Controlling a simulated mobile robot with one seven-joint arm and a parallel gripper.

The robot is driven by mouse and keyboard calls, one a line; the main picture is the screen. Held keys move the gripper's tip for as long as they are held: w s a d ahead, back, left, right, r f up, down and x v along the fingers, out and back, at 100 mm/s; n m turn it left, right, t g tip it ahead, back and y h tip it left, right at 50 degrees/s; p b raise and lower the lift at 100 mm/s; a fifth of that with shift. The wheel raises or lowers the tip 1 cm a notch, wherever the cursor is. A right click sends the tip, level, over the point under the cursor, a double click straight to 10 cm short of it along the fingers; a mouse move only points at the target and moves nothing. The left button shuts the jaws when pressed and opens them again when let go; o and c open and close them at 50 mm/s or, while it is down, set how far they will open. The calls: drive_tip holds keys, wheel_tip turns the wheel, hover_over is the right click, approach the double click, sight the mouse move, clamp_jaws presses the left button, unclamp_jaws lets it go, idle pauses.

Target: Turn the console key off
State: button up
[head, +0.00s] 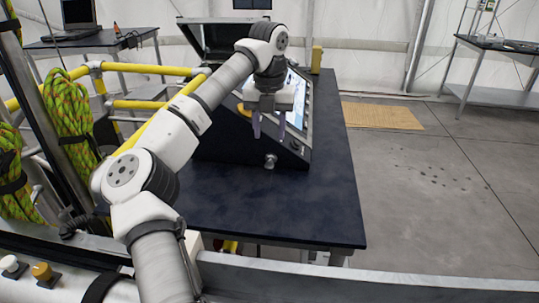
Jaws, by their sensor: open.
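The console (228,143) is a dark, slant-faced case with a lit screen (298,97), standing on the dark table. A small silver fitting (270,160), which looks like the key switch, sits low on its near side. Too little detail shows to tell how the key is turned. My gripper (268,128) points down in front of the console, with its two fingers apart and nothing visible between them. Its fingertips appear just above the silver fitting; I cannot tell the distance in depth. My arm hides part of the console.
The dark table (315,215) is bare at its front and right. A yellowish bottle-like object (317,58) stands behind the console. Yellow rails (135,104) and green rope coils (72,120) are at the left. Open floor with a tan mat (382,115) lies to the right.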

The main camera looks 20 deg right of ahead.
sight(269, 165)
wheel_tip(269, 165, down, 9)
drive_tip(key=shift+r+p, duration=0.15)
drive_tip(key=shift+p, duration=0.65)
clamp_jaws()
drive_tip(key=shift+w+a+h, duration=0.1)
drive_tip(key=shift+a+h, duration=0.05)
drive_tip(key=shift+h, duration=0.25)
drive_tip(key=shift+g+h, duration=0.3)
unclamp_jaws()
